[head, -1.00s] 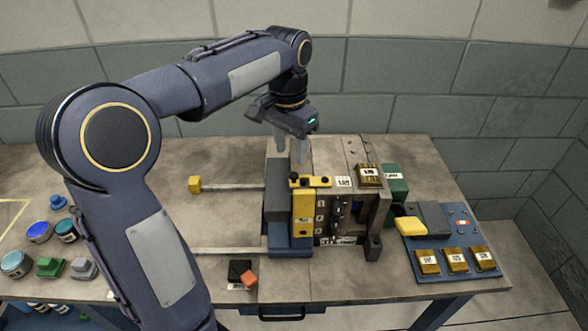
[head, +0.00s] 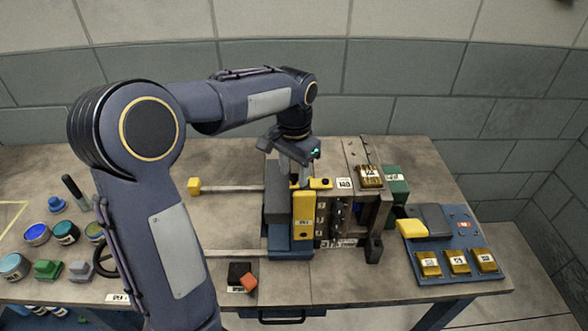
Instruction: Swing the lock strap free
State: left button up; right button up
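The mould (head: 335,222) is a block of plates standing on the bench. A yellow upright plate (head: 304,212) is on its left side. A yellow strap-like piece with dark dots (head: 320,184) lies across the mould's top; I take it for the lock strap. My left gripper (head: 298,182) points down at the strap's left end, with its fingertips at or very near it. The fingertips are partly hidden, so I cannot tell whether they grip it. My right gripper is not in view.
A brass block (head: 369,175) sits on the mould's top right, beside a green block (head: 396,187). A blue tray (head: 440,243) with several brass blocks is at right. Guide rods run left, one ending in a yellow knob (head: 194,186). Pots stand at far left.

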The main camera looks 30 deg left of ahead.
pick_arm(q)
grip_shut()
